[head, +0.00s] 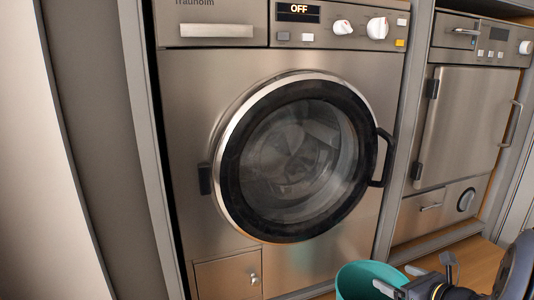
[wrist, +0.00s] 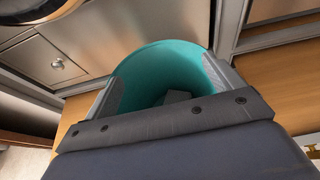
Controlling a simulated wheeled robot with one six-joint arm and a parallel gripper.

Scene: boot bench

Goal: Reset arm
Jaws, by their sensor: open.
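My gripper (head: 398,280) is at the bottom right of the head view, at the rim of a teal bucket (head: 352,278). Its two fingers are apart, with nothing held between them. In the wrist view, the gripper (wrist: 170,90) points into the teal bucket (wrist: 165,58), whose inner wall shows between the fingers. Something pale grey lies inside the bucket, partly hidden by my gripper. I cannot tell whether the fingers touch the bucket.
A steel washing machine (head: 180,130) with a closed round door (head: 295,155) stands behind the bucket. A second steel appliance (head: 465,120) stands at the right. The wooden surface (wrist: 270,85) beside the bucket is clear.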

